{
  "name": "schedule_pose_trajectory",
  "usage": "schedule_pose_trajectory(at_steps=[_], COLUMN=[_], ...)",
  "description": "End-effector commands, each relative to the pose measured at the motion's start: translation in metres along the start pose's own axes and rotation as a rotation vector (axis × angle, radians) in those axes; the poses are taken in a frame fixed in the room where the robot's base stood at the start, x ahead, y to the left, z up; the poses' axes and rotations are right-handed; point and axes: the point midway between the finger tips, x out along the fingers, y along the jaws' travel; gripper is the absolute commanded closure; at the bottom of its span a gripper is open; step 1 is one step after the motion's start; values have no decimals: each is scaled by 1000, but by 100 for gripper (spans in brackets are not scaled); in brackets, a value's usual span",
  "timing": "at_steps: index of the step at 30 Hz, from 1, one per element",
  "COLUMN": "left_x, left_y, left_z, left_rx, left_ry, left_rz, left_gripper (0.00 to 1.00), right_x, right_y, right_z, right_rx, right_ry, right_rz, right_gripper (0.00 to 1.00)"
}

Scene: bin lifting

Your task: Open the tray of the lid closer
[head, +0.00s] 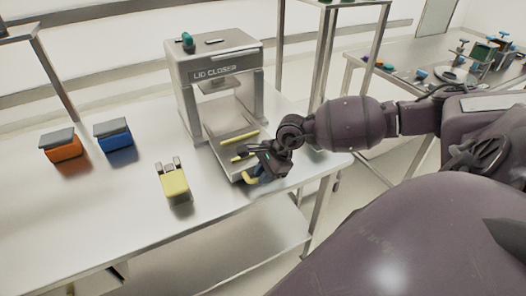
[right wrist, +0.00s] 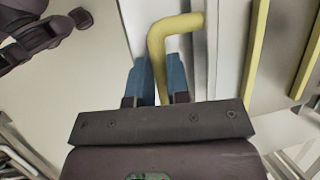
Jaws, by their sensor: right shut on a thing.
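The lid closer (head: 214,72), a grey machine with its name on the front, stands on the steel table. Its tray (head: 213,152) reaches out from under the machine toward the table's front edge, with two yellow bars on it. My right gripper (head: 258,174) is at the tray's front end. In the right wrist view, its blue fingers (right wrist: 162,75) are shut on the bent yellow handle (right wrist: 176,28), one finger on each side. The handle's lower part is hidden by the gripper body. My left gripper is not in view.
An orange bin (head: 63,150) and a blue bin (head: 114,138), both with grey lids, stand at the table's left. A yellow bin (head: 174,184) stands left of the tray, near the front edge. A second table (head: 408,88) with parts is at the back right.

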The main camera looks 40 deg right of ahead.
Motion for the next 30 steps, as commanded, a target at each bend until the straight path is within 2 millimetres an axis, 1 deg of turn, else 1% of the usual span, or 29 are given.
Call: schedule_pose_trajectory(at_steps=[1,3,6,14,17,20,30], left_x=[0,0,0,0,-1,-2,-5], left_y=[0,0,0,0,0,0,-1], left_z=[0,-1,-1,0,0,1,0], left_rx=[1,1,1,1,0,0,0], left_ry=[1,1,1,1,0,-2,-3], left_rz=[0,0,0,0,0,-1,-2], left_gripper=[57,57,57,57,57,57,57], right_x=[0,0,0,-1,-6,-17,-78], right_y=[0,0,0,0,-1,-1,0], right_z=[0,0,0,0,-1,-1,-1], right_rx=[0,0,0,0,0,-1,-1], right_ry=[1,0,0,0,2,2,4], right_rz=[1,1,1,0,-1,-2,-1], right_gripper=[82,71,58,58,58,58,58])
